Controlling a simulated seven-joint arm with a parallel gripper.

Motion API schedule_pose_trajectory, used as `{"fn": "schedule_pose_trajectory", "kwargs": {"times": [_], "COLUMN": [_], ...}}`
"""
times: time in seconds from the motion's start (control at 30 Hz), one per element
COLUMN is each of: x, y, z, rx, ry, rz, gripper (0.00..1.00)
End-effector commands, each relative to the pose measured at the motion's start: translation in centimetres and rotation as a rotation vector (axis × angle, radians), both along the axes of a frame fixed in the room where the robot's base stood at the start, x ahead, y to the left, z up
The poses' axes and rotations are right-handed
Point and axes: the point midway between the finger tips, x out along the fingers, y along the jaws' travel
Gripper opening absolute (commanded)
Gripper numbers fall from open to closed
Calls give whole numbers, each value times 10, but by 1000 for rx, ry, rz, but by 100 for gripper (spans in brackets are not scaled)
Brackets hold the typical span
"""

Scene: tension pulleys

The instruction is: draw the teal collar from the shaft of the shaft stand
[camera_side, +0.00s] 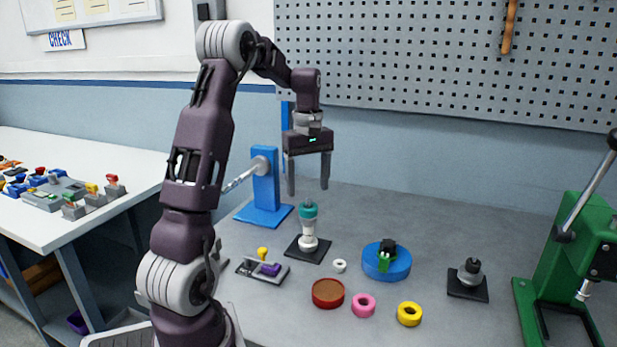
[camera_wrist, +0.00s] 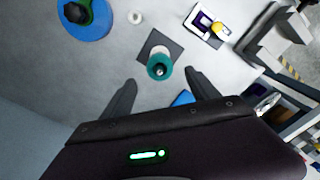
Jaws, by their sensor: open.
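The teal collar (camera_side: 308,210) sits at the top of the shaft stand, around its shaft, above a white part (camera_side: 308,234). The stand has a dark square base (camera_side: 294,249). In the wrist view the teal collar (camera_wrist: 160,66) is seen from above as a ring around the dark shaft tip. My gripper (camera_side: 308,188) is open and empty, pointing down, with its fingertips above the collar and apart from it. In the wrist view the open fingers of my gripper (camera_wrist: 160,78) show to the left and right, below the collar.
A blue stand with a rod (camera_side: 266,185) rises behind at left.

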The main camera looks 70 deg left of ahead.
Motion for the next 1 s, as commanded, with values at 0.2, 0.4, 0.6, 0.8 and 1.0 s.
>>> {"fn": "schedule_pose_trajectory", "kwargs": {"times": [0.2, 0.4, 0.6, 0.8, 1.0], "x": [-1, 0, 0, 0, 0], "y": [-1, -2, -1, -1, -1], "z": [-41, -56, -56, -55, -55], "rx": [-3, 0, 1, 1, 1], "ry": [3, 1, 0, -1, -1], "rz": [-3, -5, -6, -6, -6], "gripper": [69, 69, 69, 30, 4]}}
